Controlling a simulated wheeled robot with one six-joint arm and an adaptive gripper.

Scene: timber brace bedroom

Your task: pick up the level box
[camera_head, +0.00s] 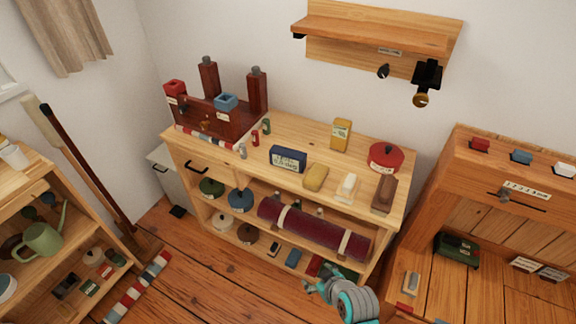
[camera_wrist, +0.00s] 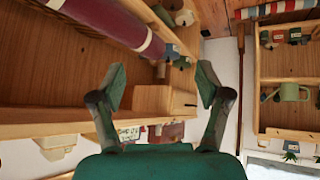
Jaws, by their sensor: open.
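Several small items lie on the top of the wooden shelf unit (camera_head: 225,143), and no readable label tells me which is the level box. A long brown box (camera_head: 384,193) lies at the right end. A yellow box (camera_head: 341,134) stands upright at the back, and a yellow block (camera_head: 315,177) lies in front of it. My gripper (camera_wrist: 160,82) is open and empty in the wrist view, with the shelf unit's wood behind its fingers. In the head view, my teal gripper and wrist show low in front of the unit, apart from its top.
A dark blue clock-like box (camera_head: 288,158), a white block (camera_head: 347,187) and a red round tin (camera_head: 386,157) share the top. A maroon roll (camera_head: 312,229) lies on the shelf below. A wall shelf (camera_head: 378,32) hangs above; a wooden desk (camera_head: 480,190) stands right.

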